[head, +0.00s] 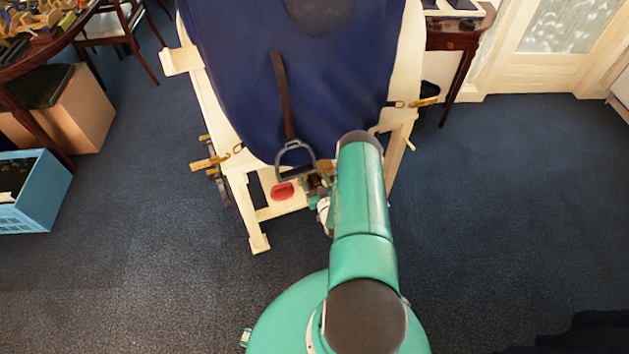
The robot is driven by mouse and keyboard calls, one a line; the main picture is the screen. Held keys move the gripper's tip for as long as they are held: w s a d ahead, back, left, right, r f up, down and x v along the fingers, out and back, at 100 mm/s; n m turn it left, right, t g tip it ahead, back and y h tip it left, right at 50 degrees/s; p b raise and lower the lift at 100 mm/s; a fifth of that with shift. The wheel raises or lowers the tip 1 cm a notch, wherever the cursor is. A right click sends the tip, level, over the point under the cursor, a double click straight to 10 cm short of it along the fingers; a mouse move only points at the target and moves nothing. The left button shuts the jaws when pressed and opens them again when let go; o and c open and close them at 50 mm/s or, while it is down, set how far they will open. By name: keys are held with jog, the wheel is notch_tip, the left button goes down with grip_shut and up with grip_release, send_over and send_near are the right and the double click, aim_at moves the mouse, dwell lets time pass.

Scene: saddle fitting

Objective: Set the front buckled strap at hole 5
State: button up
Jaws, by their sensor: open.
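A dark blue saddle pad (335,80) hangs over a cream wooden stand (236,195). A brown stirrup leather (283,95) runs down the pad to a grey stirrup iron (296,158). My gripper (318,187) is low by the pad's bottom edge, just right of and below the stirrup. It is small and partly hidden by my green arm; it is open, and I see nothing clearly between its fingers. No buckled strap or its holes can be made out; the area behind my arm is hidden.
Yellow tags (210,162) stick out at the stand's left, and another tag (424,102) at its right. A red object (283,191) sits low on the stand. A blue crate (30,192) is at the left.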

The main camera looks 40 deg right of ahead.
jog(key=v, duration=1.4)
dwell(0.6)
